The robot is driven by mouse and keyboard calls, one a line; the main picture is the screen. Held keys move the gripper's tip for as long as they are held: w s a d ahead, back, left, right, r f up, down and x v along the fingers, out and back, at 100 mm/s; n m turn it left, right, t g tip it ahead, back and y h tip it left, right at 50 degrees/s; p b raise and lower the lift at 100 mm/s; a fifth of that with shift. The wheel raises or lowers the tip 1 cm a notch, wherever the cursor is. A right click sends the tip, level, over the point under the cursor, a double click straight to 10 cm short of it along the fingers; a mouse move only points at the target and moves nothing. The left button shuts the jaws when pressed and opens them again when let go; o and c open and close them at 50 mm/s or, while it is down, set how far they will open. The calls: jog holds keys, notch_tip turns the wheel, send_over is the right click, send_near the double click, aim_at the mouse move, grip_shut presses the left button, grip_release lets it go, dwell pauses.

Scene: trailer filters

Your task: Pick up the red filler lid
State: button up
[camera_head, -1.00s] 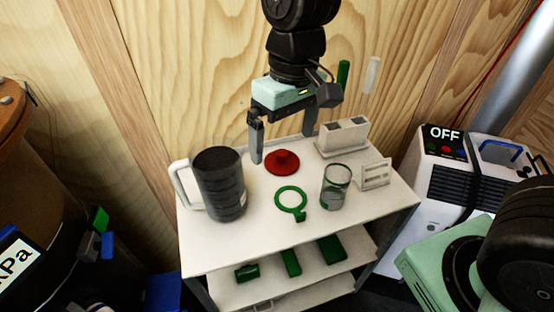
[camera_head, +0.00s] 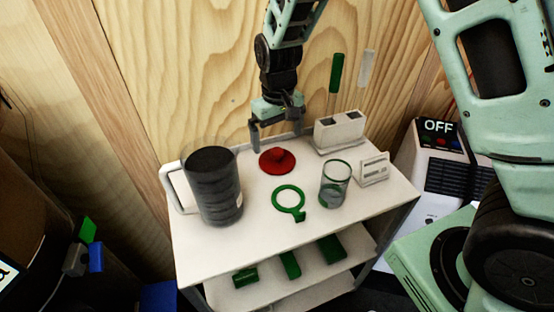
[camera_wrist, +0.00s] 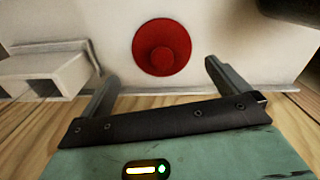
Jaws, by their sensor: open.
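The red filler lid (camera_head: 277,161) is a round red disc with a raised knob. It lies flat on the white top of the cart (camera_head: 255,240), near the back edge. My gripper (camera_head: 277,138) is open and empty, just behind the lid and apart from it. In the wrist view the lid (camera_wrist: 161,48) sits ahead of my two spread fingers (camera_wrist: 160,85), roughly centred between them.
A dark jug with a white handle (camera_head: 212,187) stands left. A white two-slot block (camera_head: 339,132) and small holder (camera_head: 373,168) are right. The wooden wall (camera_head: 180,60) is close behind.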

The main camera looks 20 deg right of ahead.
aim_at(277, 150)
jog(key=shift+a+f, duration=0.15)
jog(key=shift+f, duration=2.85)
jog(key=c, duration=0.8)
